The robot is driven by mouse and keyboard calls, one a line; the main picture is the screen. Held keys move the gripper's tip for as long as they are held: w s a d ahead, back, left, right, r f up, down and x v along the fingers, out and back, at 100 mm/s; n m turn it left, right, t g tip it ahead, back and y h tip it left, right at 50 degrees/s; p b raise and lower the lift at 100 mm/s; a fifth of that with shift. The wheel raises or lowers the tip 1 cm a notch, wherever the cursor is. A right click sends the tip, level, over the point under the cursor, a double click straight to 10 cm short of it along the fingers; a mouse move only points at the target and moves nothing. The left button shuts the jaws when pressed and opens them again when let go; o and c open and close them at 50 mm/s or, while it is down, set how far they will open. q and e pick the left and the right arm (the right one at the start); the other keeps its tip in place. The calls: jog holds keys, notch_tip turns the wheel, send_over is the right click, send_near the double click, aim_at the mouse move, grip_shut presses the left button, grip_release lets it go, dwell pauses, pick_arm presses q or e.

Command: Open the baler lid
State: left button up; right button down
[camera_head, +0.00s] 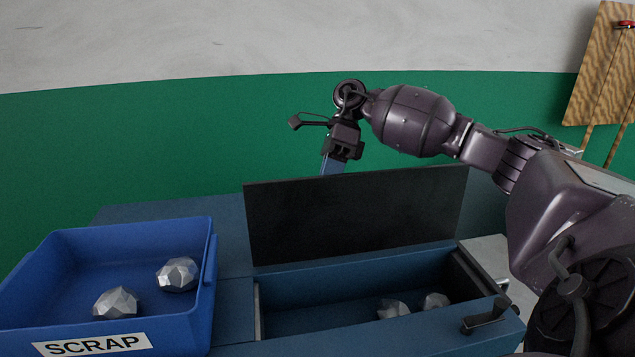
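The baler (350,327) is a blue box at the lower middle with its cavity showing. Its dark lid (360,215) stands raised, close to upright, along the back edge of the opening. My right gripper (333,168) is above and behind the lid's top edge, with its blue fingers pointing down. The lid hides the fingertips, so I cannot tell whether they touch the lid or how far apart they are. Two silvery foil balls (392,309) (435,301) lie inside the baler. My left gripper is not in view.
A blue bin (180,325) labelled SCRAP stands left of the baler and holds two foil balls (117,303) (178,274). A dark crank or lever (486,316) sticks out at the baler's front right. A wooden board (600,65) hangs at the upper right.

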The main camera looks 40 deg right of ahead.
jog(key=shift+w+d+f+g, duration=0.15)
jog(key=shift+f+g, duration=0.1)
jog(key=shift+f, duration=0.2)
jog(key=shift+w+f+g, duration=0.15)
jog(key=shift+f+g, duration=0.1)
jog(key=shift+f, duration=0.15)
jog(key=c, duration=1.1)
grip_release()
jog(key=shift+w+d+r, duration=0.1)
jog(key=shift+r, duration=0.25)
jog(key=shift+r, duration=0.1)
jog(key=b+v, duration=0.1)
jog(key=v, duration=0.9)
jog(key=shift+d, duration=0.35)
jog(key=shift+r, duration=0.1)
